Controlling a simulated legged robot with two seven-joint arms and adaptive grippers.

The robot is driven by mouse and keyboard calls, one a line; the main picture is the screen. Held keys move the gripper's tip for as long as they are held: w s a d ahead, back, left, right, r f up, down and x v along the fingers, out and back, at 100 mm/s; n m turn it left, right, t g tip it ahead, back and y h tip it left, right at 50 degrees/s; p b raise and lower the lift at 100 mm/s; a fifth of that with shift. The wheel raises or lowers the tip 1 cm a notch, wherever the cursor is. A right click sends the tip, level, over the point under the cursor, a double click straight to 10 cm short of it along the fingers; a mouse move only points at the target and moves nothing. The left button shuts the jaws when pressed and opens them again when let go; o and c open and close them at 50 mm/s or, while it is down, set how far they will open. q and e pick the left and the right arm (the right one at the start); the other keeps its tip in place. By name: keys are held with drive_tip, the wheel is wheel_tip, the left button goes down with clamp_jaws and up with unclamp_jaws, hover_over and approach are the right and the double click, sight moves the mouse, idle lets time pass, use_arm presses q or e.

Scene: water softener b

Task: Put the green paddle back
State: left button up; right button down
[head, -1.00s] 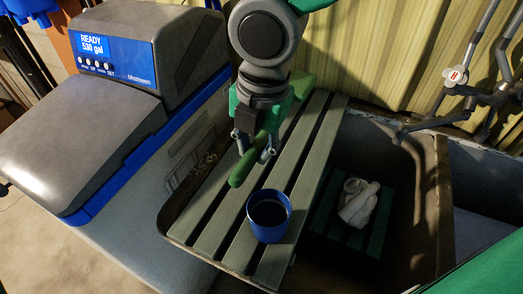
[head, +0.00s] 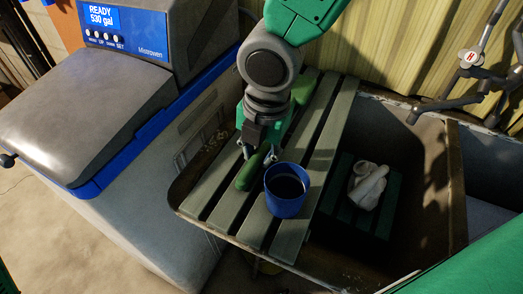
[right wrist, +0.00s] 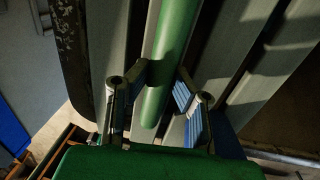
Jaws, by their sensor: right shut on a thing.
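The green paddle (head: 248,174) is in my right gripper (head: 259,154), over the slatted board. Its rounded handle end points toward the front left, close to the left side of the blue cup (head: 287,192). In the right wrist view, the handle (right wrist: 168,50) runs between the fingers of the gripper (right wrist: 162,84), which are closed on it. A green part (head: 304,87) showing behind the wrist may be the paddle's far end; the arm hides the middle. I cannot tell whether the paddle touches the slats. My left gripper is not in view.
The slatted board (head: 322,140) spans the sink's left part. A pale bottle-like object (head: 368,186) lies on a lower rack (head: 384,216) in the basin. A water softener (head: 100,110) stands left, a faucet (head: 470,85) at back right.

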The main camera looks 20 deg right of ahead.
drive_tip(key=c, duration=1.7)
unclamp_jaws()
drive_tip(key=shift+s+a+f, duration=0.15)
drive_tip(key=shift+f, duration=0.05)
drive_tip(key=shift+d+f, duration=0.1)
drive_tip(key=shift+d, duration=0.75)
drive_tip(key=shift+a+r, duration=0.1)
drive_tip(key=shift+r, duration=0.25)
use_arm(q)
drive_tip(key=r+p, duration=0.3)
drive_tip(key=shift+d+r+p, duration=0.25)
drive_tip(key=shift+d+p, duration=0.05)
use_arm(e)
wheel_tip(320, 180, up, 12)
drive_tip(key=shift+s+d, duration=0.3)
drive_tip(key=shift+s, duration=0.15)
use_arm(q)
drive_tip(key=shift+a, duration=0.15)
use_arm(e)
drive_tip(key=shift+a, duration=0.15)
